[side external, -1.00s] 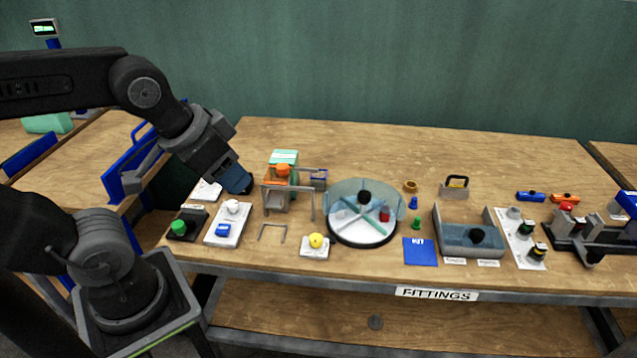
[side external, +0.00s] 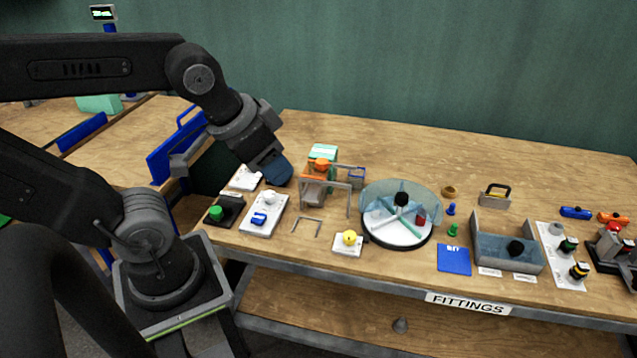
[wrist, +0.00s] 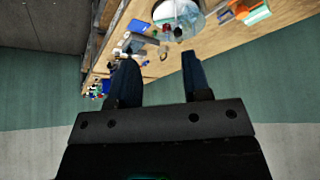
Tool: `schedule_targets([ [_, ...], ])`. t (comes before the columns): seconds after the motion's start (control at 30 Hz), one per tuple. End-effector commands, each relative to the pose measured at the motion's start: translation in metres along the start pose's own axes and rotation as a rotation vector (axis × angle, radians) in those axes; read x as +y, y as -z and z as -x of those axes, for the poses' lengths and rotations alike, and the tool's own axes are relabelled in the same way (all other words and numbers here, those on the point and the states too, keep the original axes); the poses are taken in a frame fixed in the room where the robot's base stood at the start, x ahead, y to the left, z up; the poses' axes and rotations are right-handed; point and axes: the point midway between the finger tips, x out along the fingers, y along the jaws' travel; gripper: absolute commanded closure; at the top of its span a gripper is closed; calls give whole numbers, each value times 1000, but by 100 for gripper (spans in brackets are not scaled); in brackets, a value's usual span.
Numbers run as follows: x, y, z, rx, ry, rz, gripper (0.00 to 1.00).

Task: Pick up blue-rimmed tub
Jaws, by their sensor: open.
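What looks like the blue-rimmed tub (side external: 357,178) is a small box with a blue edge. My gripper (side external: 278,174) hangs above the bench left of the press, apart from the tub. In the wrist view my gripper (wrist: 159,72) has its two dark fingers spread with nothing between them.
A clear-walled round turntable (side external: 399,230) stands right of the tub. A white plate with a blue item (side external: 263,213) lies below my gripper.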

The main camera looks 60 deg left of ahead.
Motion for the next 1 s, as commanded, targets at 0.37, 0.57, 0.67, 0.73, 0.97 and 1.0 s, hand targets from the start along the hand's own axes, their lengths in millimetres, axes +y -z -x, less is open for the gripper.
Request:
schedule_targets([
  [0.37,0,0,0,0,0,0,21],
  [0.57,0,0,0,0,1,-3,21],
  [0.67,-2,7,-2,-5,9,-46,21],
  [0.73,-6,18,-6,-16,22,-123,21],
  [0.97,-33,80,-39,-83,78,-594,21],
  [1.0,-39,91,-48,-98,84,-685,21],
])
